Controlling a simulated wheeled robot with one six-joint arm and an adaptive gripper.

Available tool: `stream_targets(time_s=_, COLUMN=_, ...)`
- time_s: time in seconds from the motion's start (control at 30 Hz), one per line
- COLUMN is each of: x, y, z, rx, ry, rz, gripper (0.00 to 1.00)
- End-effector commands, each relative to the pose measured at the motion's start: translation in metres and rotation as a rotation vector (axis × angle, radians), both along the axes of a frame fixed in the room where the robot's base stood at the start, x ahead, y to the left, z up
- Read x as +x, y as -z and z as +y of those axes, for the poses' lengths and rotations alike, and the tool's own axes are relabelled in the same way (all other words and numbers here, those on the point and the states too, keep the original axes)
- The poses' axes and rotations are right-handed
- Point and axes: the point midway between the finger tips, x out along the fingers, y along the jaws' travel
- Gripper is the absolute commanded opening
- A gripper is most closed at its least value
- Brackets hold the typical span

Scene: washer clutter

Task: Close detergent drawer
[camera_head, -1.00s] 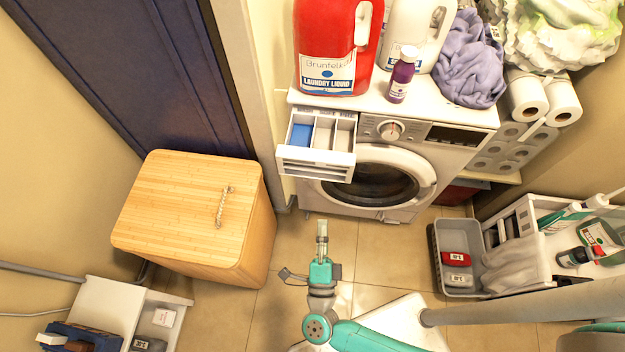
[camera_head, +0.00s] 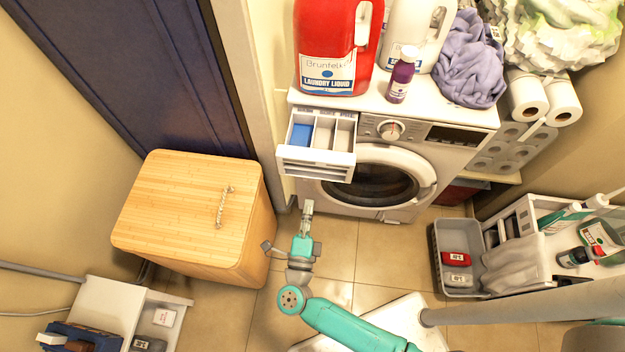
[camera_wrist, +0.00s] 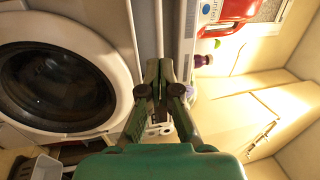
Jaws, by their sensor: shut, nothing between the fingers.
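The white detergent drawer (camera_head: 316,162) is pulled out at the upper left front of the white washing machine (camera_head: 410,205). Its compartments show, one with a blue insert (camera_head: 301,134). My gripper (camera_head: 308,206) is shut and empty, below and slightly left of the drawer in the head view, and apart from it. In the wrist view my gripper (camera_wrist: 166,64) is shut, pointing along the machine's front. The machine's round door (camera_wrist: 60,85) fills the left of that view. I cannot clearly make out the drawer in the wrist view.
A red detergent jug (camera_head: 333,45), a purple bottle (camera_head: 402,75) and a purple cloth (camera_head: 469,62) stand or lie on the machine. A wooden hamper (camera_head: 185,210) is to the left. A grey bin (camera_head: 440,262) is to the right. The tiled floor (camera_head: 345,245) before the machine is clear.

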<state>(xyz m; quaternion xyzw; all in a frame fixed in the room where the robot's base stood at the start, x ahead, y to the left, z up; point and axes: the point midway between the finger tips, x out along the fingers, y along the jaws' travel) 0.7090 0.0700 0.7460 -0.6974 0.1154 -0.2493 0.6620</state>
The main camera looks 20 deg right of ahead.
Motion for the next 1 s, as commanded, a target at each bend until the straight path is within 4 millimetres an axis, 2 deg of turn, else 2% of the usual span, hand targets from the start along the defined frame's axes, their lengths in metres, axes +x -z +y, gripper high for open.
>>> stream_targets(time_s=0.3, x=0.037, y=-0.009, z=-0.023, rx=0.000, ry=0.004, rz=-0.001, gripper=0.00)
stream_targets(time_s=0.5, x=0.056, y=-0.013, z=-0.033, rx=-0.001, ry=0.002, rz=-0.001, gripper=0.00)
stream_targets(time_s=0.7, x=0.063, y=-0.015, z=-0.037, rx=-0.001, ry=0.000, rz=0.000, gripper=0.00)
stream_targets(time_s=1.0, x=0.064, y=-0.015, z=-0.037, rx=-0.001, ry=-0.001, rz=0.001, gripper=0.00)
